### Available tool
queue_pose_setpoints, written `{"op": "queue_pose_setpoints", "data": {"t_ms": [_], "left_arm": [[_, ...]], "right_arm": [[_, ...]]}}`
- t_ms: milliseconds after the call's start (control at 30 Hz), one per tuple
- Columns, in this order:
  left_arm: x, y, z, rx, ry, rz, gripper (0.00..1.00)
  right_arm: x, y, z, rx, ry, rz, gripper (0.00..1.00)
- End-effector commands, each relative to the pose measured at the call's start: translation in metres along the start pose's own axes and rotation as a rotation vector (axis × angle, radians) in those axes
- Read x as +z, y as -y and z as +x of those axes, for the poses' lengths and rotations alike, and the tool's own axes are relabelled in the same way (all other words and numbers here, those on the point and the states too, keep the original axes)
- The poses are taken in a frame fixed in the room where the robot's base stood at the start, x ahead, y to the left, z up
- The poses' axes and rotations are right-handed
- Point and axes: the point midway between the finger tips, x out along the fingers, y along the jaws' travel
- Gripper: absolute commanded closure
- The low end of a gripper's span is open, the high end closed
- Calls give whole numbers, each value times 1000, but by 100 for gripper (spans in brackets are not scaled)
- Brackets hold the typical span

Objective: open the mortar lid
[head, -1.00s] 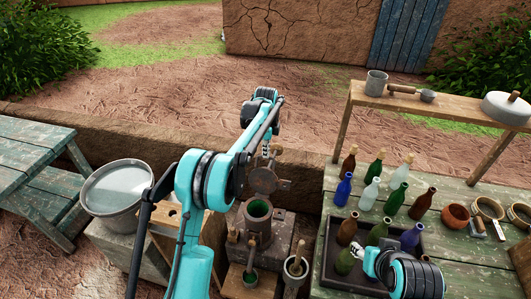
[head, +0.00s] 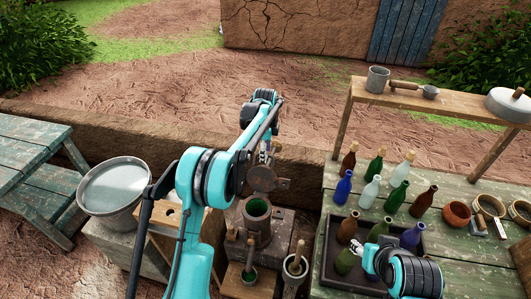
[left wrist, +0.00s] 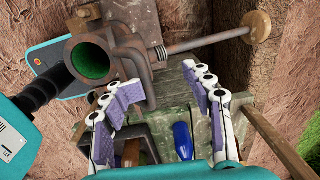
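The mortar (head: 257,226) is a dark metal cylinder standing on a block. Its mouth is uncovered and green shows inside. Its round brown lid (head: 262,179) stands raised behind the mouth, tilted up. My left gripper (head: 266,154) is just above and behind the lid, partly hidden by my arm. In the left wrist view the gripper (left wrist: 165,95) has its fingers spread with nothing between them; the mortar's green mouth (left wrist: 92,61) is at upper left. A rod with a wooden knob (left wrist: 260,27) extends right. My right gripper (head: 358,246) is among bottles, its fingers too small to read.
A dark tray (head: 335,277) with several bottles sits on the green table at right, below a raised shelf (head: 445,103). A water basin (head: 115,187) stands at left. Pots with wooden handles (head: 295,267) stand in front of the mortar. A low mud wall (head: 110,137) runs behind.

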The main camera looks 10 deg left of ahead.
Motion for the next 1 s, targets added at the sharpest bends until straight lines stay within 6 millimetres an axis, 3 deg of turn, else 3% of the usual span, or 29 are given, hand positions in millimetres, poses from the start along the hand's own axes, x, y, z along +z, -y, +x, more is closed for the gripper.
{"op": "queue_pose_setpoints", "data": {"t_ms": [200, 333, 733, 1000], "left_arm": [[0, 3, 0, -11, 0, -1, 69], [0, 3, -11, -11, 0, -1, 69], [0, -3, -94, -6, 0, 0, 69], [0, -4, -122, -5, 0, 0, 69]], "right_arm": [[0, 0, 0, 0, 0, 0, 57], [0, 0, 0, 0, 0, 0, 57], [0, 0, 0, 0, 0, 0, 57], [0, 0, 0, 0, 0, 0, 57]]}}
